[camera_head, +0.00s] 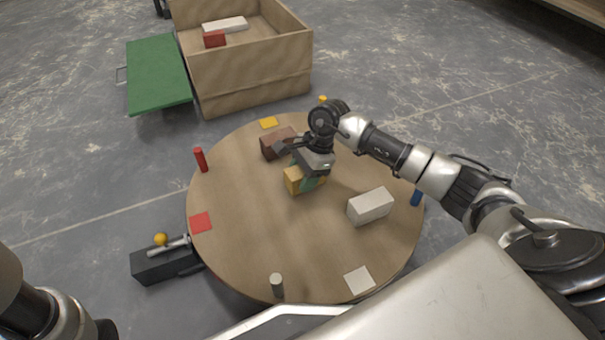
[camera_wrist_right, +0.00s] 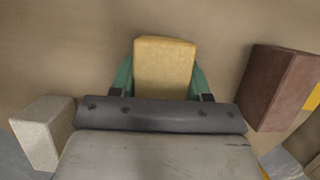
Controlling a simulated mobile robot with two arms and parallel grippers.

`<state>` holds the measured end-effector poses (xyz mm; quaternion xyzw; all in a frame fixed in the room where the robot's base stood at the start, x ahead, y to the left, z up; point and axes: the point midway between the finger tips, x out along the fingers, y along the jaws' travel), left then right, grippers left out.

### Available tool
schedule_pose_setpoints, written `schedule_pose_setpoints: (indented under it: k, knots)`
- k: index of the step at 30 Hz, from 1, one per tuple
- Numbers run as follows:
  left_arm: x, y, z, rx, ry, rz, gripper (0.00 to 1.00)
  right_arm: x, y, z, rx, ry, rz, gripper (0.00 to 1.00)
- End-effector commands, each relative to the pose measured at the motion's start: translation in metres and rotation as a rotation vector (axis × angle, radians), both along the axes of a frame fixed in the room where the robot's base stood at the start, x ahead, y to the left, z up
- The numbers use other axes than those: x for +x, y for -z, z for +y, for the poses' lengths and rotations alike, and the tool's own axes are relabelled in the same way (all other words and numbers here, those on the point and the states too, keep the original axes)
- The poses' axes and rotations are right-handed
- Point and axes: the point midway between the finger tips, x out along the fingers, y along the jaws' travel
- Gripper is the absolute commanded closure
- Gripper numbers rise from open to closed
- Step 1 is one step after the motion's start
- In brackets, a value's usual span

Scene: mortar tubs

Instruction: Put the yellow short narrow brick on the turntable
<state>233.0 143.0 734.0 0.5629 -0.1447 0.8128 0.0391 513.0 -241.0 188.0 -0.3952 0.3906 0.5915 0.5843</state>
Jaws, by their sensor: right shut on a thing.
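The yellow brick (camera_head: 292,181) is at the middle of the round wooden turntable (camera_head: 240,240). My right gripper (camera_head: 308,178) is shut on it, with green fingers on either side. In the right wrist view the yellow brick (camera_wrist_right: 165,68) sits between the two green fingers (camera_wrist_right: 163,80), in front of the bare wood. I cannot tell whether the brick touches the turntable or hangs just above it. My left gripper is not in view; only part of my left arm shows at the lower left.
On the turntable, a dark red-brown brick (camera_head: 272,146) lies behind the gripper and a white brick (camera_head: 370,206) to its right. Red (camera_head: 200,160), white (camera_head: 276,285) and blue (camera_head: 416,197) pegs stand near the rim. A wooden crate (camera_head: 250,80) with bricks stands behind.

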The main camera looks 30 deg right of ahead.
Motion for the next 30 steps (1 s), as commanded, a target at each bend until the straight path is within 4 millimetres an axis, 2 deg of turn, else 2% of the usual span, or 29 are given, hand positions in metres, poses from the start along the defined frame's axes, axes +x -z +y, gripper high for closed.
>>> schedule_pose_setpoints:
  k: [18, 19, 24, 30]
  knots:
    - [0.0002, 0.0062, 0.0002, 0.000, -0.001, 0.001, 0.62, 0.0005, 0.0081, 0.0001, 0.001, 0.000, -0.002, 0.90]
    - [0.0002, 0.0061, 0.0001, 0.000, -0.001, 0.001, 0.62, 0.0005, 0.0079, 0.0002, 0.001, 0.000, -0.002, 0.52]
    - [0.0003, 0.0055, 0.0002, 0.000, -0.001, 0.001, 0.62, 0.0003, 0.0076, 0.0001, 0.001, -0.001, -0.001, 0.26]
    - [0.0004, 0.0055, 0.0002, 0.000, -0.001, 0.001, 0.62, 0.0001, 0.0080, 0.0002, 0.000, -0.001, 0.000, 0.24]
